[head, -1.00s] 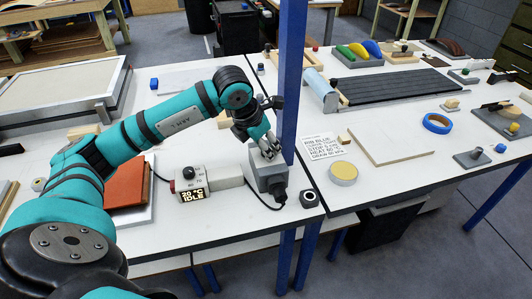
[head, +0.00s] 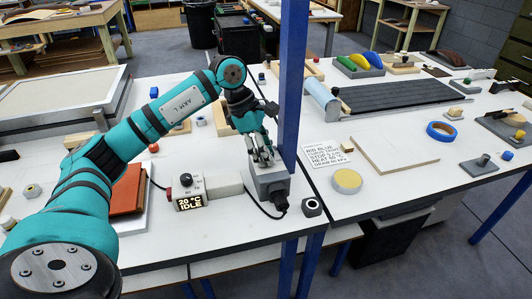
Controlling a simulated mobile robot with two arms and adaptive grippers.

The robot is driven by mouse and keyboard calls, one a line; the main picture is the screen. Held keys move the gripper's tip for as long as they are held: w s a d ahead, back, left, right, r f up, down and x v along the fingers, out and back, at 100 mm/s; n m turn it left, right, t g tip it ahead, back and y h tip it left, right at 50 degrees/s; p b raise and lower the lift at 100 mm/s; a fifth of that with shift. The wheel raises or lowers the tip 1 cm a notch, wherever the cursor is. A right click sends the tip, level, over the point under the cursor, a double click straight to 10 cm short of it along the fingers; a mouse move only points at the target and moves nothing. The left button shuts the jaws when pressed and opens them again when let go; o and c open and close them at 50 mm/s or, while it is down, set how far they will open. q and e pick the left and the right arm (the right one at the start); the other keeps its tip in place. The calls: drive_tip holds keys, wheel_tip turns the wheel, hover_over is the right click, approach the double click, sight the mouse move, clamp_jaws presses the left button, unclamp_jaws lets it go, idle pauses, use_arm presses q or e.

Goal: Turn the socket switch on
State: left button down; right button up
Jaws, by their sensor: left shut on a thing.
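The grey socket box (head: 268,187) stands on the white bench near its front right corner, beside the blue post. A black plug (head: 281,202) with a cable sits at its front. My left gripper (head: 263,163) points down at the top of the box, its fingers closed together there. The socket switch is hidden by the fingers, so its position cannot be told. My right gripper is not in view.
A control box (head: 217,184) left of the socket has a knob, a red button and a display reading 20 °C IDLE. A dark nut-like block (head: 312,207) lies right of the socket. The blue post (head: 291,80) rises close to my gripper.

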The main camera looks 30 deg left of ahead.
use_arm(q)
drive_tip(key=shift+w+r+m+g, duration=0.1)
drive_tip(key=shift+m+g, duration=0.5)
drive_tip(key=shift+m, duration=1)
drive_tip(key=c, duration=1)
unclamp_jaws()
drive_tip(key=v, duration=1.2)
